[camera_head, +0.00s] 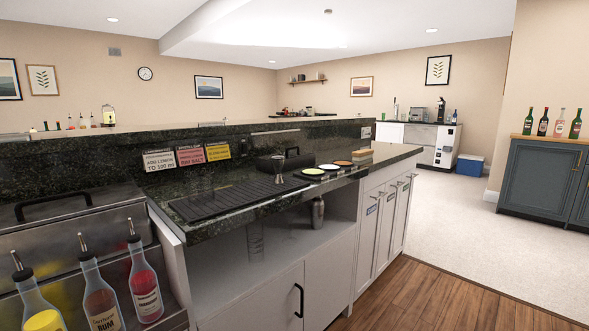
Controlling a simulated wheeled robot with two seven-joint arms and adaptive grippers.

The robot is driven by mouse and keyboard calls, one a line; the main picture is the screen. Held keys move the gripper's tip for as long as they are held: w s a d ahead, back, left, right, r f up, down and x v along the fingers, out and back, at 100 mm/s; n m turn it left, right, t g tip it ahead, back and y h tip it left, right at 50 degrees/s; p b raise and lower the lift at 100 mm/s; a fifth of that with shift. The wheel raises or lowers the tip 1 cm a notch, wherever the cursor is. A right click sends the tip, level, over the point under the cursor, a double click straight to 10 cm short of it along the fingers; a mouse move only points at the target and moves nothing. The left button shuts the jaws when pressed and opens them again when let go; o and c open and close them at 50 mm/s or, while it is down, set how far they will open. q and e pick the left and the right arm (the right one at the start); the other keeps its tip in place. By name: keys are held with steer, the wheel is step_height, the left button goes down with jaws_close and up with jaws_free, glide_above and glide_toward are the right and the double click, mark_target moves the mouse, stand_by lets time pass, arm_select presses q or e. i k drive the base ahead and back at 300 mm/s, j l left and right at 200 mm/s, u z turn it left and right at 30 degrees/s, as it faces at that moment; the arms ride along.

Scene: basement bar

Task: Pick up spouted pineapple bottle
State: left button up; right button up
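A spouted bottle with yellow contents (38,308) stands at the bottom left, its lower part cut off by the picture edge. Its label is too cut off to read; by its colour it may be the pineapple bottle. To its right stand a brown spouted bottle (103,305) labelled RUM and a red spouted bottle (145,283). All three have dark pour spouts and stand in a row at a metal bar unit. Neither of my grippers shows in the picture.
A dark stone counter (222,222) with a black drain mat (235,197) runs right from the bottles, above white cabinets (268,303). A steel lid (75,235) with a black handle lies behind the bottles. Wooden floor (440,300) is clear at right.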

mark_target(39, 315)
steer(key=u, duration=1.5)
